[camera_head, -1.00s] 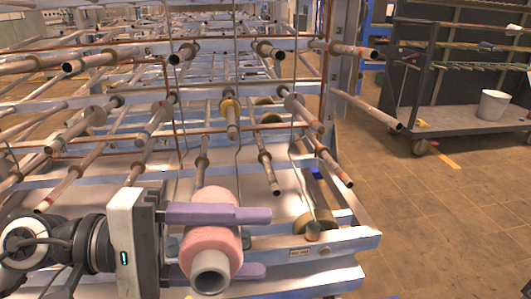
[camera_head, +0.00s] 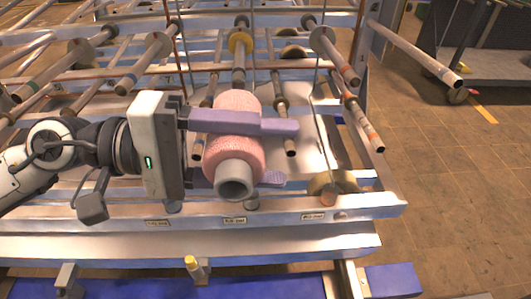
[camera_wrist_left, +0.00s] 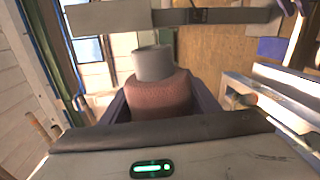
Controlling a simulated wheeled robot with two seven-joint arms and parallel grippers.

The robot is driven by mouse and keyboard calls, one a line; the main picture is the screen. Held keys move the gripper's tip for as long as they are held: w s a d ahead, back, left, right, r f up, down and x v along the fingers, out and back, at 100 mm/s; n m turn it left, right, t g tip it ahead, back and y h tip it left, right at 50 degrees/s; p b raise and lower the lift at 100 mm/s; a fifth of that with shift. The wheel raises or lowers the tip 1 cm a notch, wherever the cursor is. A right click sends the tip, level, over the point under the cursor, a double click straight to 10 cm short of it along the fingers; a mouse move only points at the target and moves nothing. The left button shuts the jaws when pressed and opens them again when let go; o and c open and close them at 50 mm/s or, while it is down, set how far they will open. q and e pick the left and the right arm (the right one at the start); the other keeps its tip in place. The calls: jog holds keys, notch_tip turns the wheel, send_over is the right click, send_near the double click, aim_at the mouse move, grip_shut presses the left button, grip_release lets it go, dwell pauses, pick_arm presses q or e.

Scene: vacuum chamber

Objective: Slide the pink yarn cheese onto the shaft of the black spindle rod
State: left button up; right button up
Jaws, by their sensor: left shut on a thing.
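The pink yarn cheese (camera_head: 235,150), a thick pink roll on a grey tube, is held by my left gripper (camera_head: 288,152). One purple finger lies above it and the other below, both closed on it. The grey tube end faces my head camera. In the left wrist view the cheese (camera_wrist_left: 160,95) sits between the fingers with its tube end up. The cheese overlaps a rod with a yellow collar (camera_head: 240,55) in the picture, and whether they touch I cannot tell. Several similar grey-brown rods show, and I cannot tell which is the black spindle rod. My right gripper is out of view.
A metal rack with a pale front rail (camera_head: 280,220) carries several rods pointing toward me. One long rod (camera_head: 415,55) reaches out at the right. A brown disc (camera_head: 330,184) sits near the rail. A grey cart (camera_head: 485,65) stands back right. The tiled floor at right is clear.

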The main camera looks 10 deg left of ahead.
pick_arm(q)
jog(key=shift+w+a+f, duration=0.1)
jog(key=shift+w, duration=0.1)
jog(key=shift+w+a+f+b, duration=0.1)
jog(key=shift+w+a+b, duration=0.1)
jog(key=shift+w+b, duration=0.55)
jog(key=shift+w+a+b, duration=0.25)
jog(key=shift+w+b, duration=0.05)
jog(key=shift+w, duration=0.65)
jog(key=shift+w+a+b, duration=0.25)
jog(key=shift+w, duration=0.65)
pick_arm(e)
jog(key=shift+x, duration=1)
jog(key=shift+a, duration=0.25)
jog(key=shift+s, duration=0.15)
pick_arm(q)
jog(key=shift+f, duration=0.1)
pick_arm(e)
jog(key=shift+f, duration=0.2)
pick_arm(q)
jog(key=shift+b, duration=0.6)
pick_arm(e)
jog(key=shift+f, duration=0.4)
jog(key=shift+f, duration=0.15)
pick_arm(q)
jog(key=shift+b, duration=0.5)
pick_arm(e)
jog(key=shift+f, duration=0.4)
